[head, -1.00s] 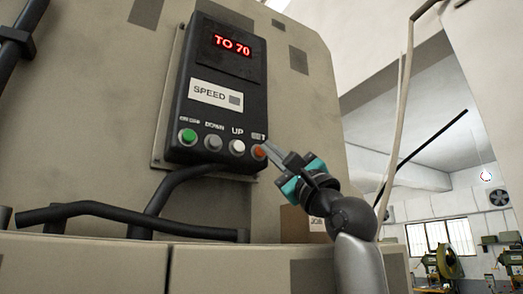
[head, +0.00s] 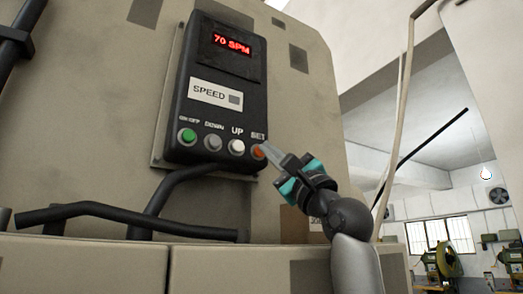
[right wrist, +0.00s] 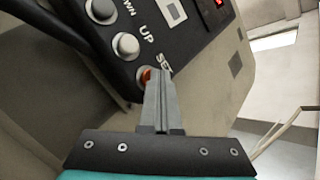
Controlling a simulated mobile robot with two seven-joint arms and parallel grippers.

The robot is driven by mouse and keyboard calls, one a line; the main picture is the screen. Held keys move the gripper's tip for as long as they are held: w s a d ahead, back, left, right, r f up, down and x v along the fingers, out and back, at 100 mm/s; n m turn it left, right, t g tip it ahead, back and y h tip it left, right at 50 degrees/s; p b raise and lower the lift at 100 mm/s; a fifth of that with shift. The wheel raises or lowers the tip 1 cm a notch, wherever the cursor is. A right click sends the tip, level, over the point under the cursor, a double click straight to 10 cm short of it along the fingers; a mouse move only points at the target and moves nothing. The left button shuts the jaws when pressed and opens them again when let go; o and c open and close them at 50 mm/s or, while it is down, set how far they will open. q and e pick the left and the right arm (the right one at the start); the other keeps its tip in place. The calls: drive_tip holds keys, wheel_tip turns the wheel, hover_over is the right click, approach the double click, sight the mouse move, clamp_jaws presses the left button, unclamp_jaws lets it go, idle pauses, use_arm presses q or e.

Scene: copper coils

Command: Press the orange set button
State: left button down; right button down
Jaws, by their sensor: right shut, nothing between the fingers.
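The black speed control box (head: 185,125) is fixed to the beige machine. Its red display (head: 231,43) reads "70 SPM". The orange set button (head: 257,152) is at the right end of the button row, under the label SET. My right gripper (head: 266,150) is shut and empty, its fingertips right at the orange button. In the right wrist view, the closed fingers (right wrist: 155,75) overlap the button (right wrist: 145,74) and hide most of it. I cannot tell whether they touch it. My left gripper is not in view.
Beside the orange button are the white UP button (head: 236,147), the grey DOWN button (head: 213,142) and the green on/off button (head: 188,136). A black cable (head: 175,190) leaves the box's underside. A thin pale cable (head: 398,120) hangs at the right.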

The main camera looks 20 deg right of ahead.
drive_tip(key=shift+s+d+b, duration=0.1)
drive_tip(key=shift+s+b, duration=0.25)
drive_tip(key=shift+s, duration=0.4)
drive_tip(key=shift+s, duration=0.1)
drive_tip(key=s, duration=0.1)
drive_tip(key=s+b, duration=0.1)
drive_tip(key=s, duration=0.1)
drive_tip(key=s+b, duration=0.1)
drive_tip(key=shift+s+d, duration=0.35)
drive_tip(key=shift+s, duration=0.05)
